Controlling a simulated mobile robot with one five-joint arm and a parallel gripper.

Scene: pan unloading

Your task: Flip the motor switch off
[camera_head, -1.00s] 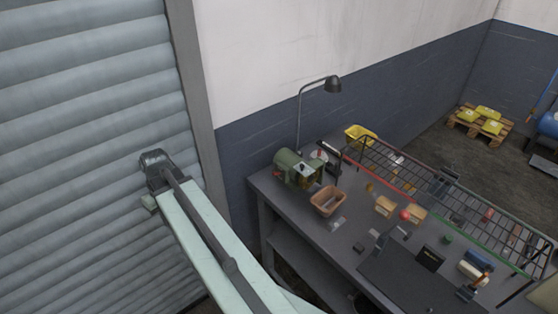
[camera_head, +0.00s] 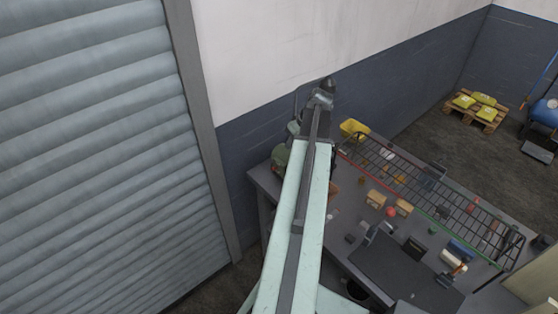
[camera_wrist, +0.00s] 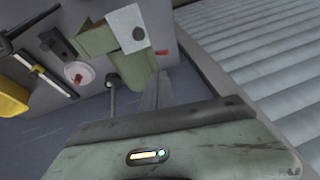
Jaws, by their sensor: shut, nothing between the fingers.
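The green motor unit (camera_head: 281,157) stands at the left end of the workbench, mostly hidden behind my arm in the head view. In the wrist view the green motor (camera_wrist: 97,40) shows at the top, with a pale plate (camera_wrist: 129,22) bearing a small dark spot. A small red part (camera_wrist: 162,52) sits beside the plate; I cannot tell whether either is the switch, or its position. My gripper (camera_head: 322,98) is shut and empty, held high over the motor end of the bench, apart from the motor.
The bench (camera_head: 262,178) holds a yellow bin (camera_head: 354,130), a wire rack (camera_head: 430,185) and several small items. A roller shutter (camera_head: 90,150) is at left. A red-and-white disc (camera_wrist: 78,73) lies near the motor.

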